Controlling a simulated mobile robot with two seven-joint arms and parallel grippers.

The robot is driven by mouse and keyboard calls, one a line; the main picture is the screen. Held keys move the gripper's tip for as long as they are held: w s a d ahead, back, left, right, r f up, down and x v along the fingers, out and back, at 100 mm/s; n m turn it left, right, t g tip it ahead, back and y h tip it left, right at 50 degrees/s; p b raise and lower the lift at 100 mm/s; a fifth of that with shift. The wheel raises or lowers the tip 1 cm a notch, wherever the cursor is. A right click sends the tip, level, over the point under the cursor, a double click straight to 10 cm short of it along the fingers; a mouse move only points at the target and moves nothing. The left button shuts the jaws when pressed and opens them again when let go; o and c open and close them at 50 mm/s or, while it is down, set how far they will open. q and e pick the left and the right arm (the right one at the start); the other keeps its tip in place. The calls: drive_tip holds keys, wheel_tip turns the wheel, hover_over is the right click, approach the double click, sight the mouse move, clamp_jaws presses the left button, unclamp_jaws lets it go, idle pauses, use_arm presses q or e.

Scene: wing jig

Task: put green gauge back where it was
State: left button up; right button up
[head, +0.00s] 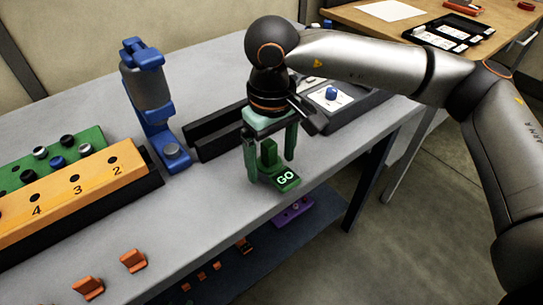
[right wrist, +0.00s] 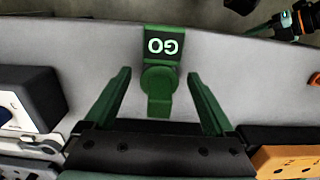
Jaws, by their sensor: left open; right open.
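The green gauge (head: 285,180), with a white GO label on its front plate, rests on the grey bench near its front edge. It also shows in the right wrist view (right wrist: 159,80), with its label at the far end. My right gripper (head: 270,168) comes down over it, open, with one green finger on each side of the gauge's upright part. In the right wrist view there are clear gaps between the gauge and both fingers (right wrist: 158,74).
Black rails (head: 220,130) lie behind the gauge, beside a blue stand (head: 150,100). A dark box with a blue knob (head: 331,93) stands behind right. An orange numbered block (head: 75,190) is at left. A lower shelf holds a purple piece (head: 291,212).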

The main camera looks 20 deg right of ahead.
drive_tip(key=shift+r, duration=0.25)
wheel_tip(320, 180, up, 11)
drive_tip(key=shift+f+p, duration=0.15)
drive_tip(key=shift+p, duration=0.65)
drive_tip(key=shift+r, duration=0.6)
